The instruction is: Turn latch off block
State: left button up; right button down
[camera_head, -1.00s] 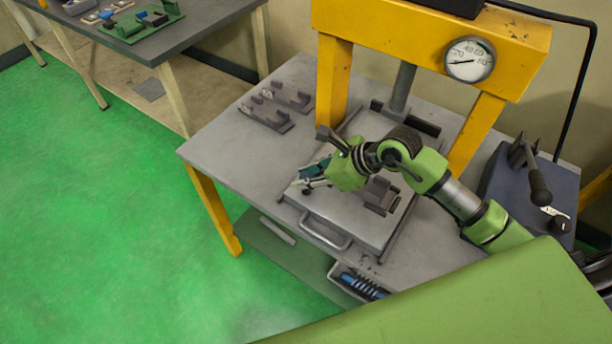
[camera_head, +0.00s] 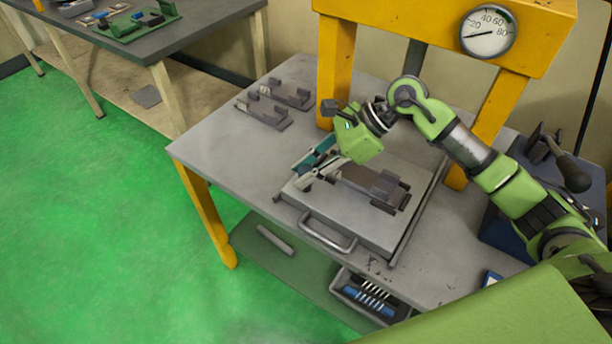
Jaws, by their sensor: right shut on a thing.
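The dark grey block (camera_head: 370,182) lies on the light metal tray plate (camera_head: 340,218) in the press, with raised dark brackets at its right end. My right gripper (camera_head: 308,180) is at the plate's back left edge, beside the block's left end, with its fingers pointing down and left. It is shut on what seems to be the latch; the hold is small and partly hidden by the fingers and green hand. A teal part (camera_head: 314,157) shows just behind the fingers; I cannot tell whether it belongs to the latch. My left gripper is out of view.
The yellow press frame (camera_head: 335,65) with a gauge (camera_head: 487,31) stands over the plate. Dark brackets (camera_head: 263,114) lie at the back left of the table. A tray of blue-handled tools (camera_head: 365,296) sits below the front edge. The table's left part is clear.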

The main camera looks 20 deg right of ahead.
dwell(0.4)
jog(key=c, duration=1.7)
grip_release()
